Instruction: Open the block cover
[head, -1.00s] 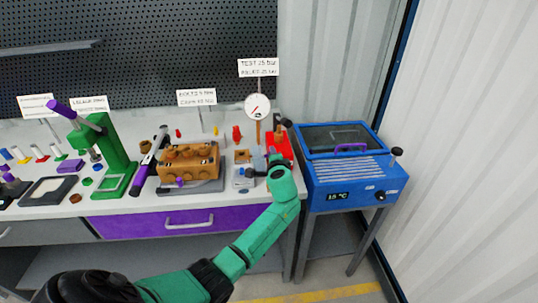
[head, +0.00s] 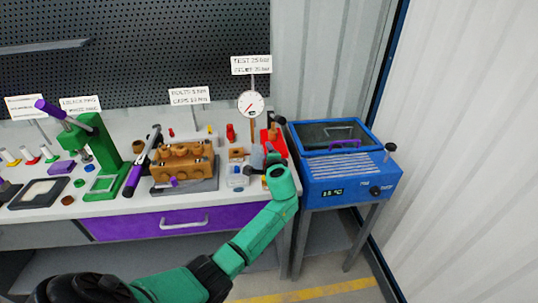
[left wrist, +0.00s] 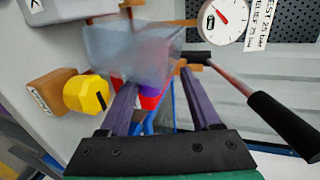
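A grey translucent box-like cover (left wrist: 130,52), which I take for the block cover, fills the upper middle of the left wrist view, slightly blurred. In the head view a small grey shape (head: 257,158) shows beside my left gripper, partly hidden by it. My left gripper (left wrist: 158,88) has two purple fingers standing apart, with the cover just beyond their tips; I cannot tell whether they touch. A red and purple part (left wrist: 150,95) shows between the fingers, farther off. My right gripper is in neither view.
A brown block (head: 183,163) on a grey base, a green press (head: 100,150) and a pressure gauge (head: 250,103) stand on the bench. A yellow knob (left wrist: 87,94) and a black-handled lever (left wrist: 280,125) flank my fingers. A blue bath (head: 345,170) stands right.

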